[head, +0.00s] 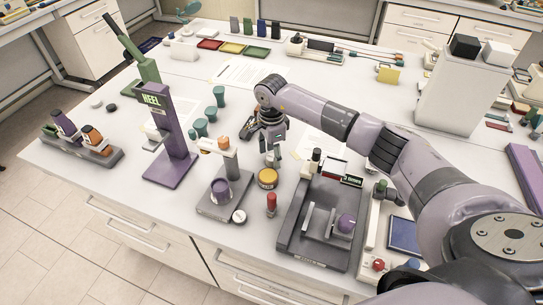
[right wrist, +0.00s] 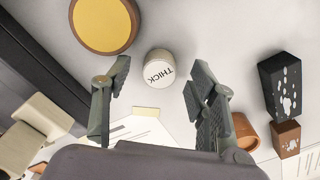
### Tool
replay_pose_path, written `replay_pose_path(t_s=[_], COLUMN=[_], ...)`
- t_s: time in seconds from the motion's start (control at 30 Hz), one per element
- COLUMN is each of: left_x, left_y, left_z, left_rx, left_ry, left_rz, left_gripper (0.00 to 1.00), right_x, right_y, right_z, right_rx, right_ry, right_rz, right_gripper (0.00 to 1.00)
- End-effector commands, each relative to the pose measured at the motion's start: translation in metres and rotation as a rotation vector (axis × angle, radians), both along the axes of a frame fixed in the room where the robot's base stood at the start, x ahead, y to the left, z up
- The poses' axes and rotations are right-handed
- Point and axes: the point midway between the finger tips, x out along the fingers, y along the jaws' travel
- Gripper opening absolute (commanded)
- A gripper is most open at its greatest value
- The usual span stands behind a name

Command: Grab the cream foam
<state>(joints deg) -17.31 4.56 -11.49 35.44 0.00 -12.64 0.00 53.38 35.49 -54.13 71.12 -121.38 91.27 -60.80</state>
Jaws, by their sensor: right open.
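The only cream-coloured piece near my right gripper is a short, round cylinder (right wrist: 158,68) with a pale top marked THICK; whether it is the cream foam I cannot confirm. In the right wrist view it stands on the white table, ahead of and between my open right gripper's fingers (right wrist: 163,88), not held. In the head view my right gripper (head: 271,156) points down over the table, behind the yellow round disc (head: 268,178). The pale cylinder is not clearly visible there. My left gripper is not in view.
The yellow disc also shows in the right wrist view (right wrist: 103,24), with an orange-brown cylinder (right wrist: 243,131) and a spotted black block (right wrist: 279,84) at right. In the head view, a purple stand (head: 171,150) is left and a dark grey device (head: 326,225) is right of the gripper.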

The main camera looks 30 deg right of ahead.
Motion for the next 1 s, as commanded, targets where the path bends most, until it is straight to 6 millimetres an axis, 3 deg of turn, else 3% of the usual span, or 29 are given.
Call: replay_pose_path(t_s=[0.27, 0.8, 1.0], left_x=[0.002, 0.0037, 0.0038], left_y=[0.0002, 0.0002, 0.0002], left_z=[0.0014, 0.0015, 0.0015], left_rx=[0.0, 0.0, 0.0], left_ry=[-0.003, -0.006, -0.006], left_rz=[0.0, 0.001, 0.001], left_gripper=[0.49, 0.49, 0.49], right_x=[0.0, 0.0, 0.0], right_y=[0.0, -0.0001, -0.0001], right_z=[-0.0056, -0.0051, -0.005], right_rx=[0.0, 0.0, 0.0], right_ry=[0.0, 0.0, 0.0], right_rz=[0.001, 0.001, 0.001], right_gripper=[0.53, 0.19, 0.19])
